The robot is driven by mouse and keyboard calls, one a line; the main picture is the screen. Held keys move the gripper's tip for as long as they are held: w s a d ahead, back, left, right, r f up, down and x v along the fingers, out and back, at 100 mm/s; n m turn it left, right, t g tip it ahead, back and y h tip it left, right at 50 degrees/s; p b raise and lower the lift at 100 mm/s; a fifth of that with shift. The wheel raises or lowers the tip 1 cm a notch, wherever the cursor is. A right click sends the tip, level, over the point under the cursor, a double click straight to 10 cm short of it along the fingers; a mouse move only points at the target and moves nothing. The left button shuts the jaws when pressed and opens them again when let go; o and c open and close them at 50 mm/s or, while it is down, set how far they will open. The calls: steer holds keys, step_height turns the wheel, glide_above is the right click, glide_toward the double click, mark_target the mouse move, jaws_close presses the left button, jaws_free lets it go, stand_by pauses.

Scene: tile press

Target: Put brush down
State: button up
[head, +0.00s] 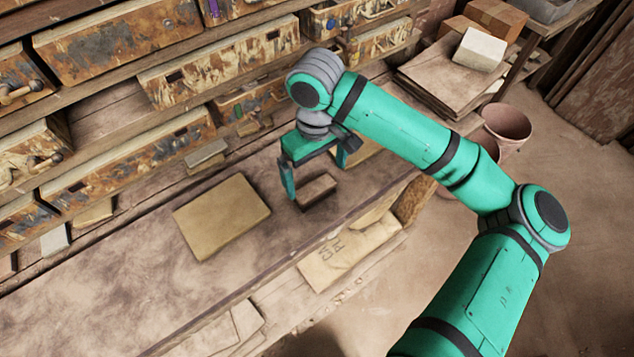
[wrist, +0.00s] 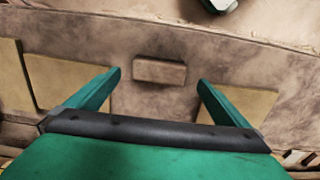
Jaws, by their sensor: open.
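A small brown rectangular block (head: 318,188), the likely brush, lies flat on the dusty workbench (head: 130,275); no bristles can be made out. In the wrist view the block (wrist: 159,72) shows between and just beyond the fingertips, with bare bench around it. My gripper (head: 317,181) is open above the block, one finger towards each end. In the wrist view both fingers of my gripper (wrist: 159,79) stand wide apart with clear gaps to the block, and nothing is held.
A tan square board (head: 222,216) lies on the bench left of my gripper. Another tan board (wrist: 245,104) shows at right in the wrist view. Shelves with worn drawers (head: 125,165) line the back of the bench. Bare bench lies towards the front left.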

mark_target(316, 188)
step_height(316, 188, up, 5)
stand_by(0.3)
stand_by(0.4)
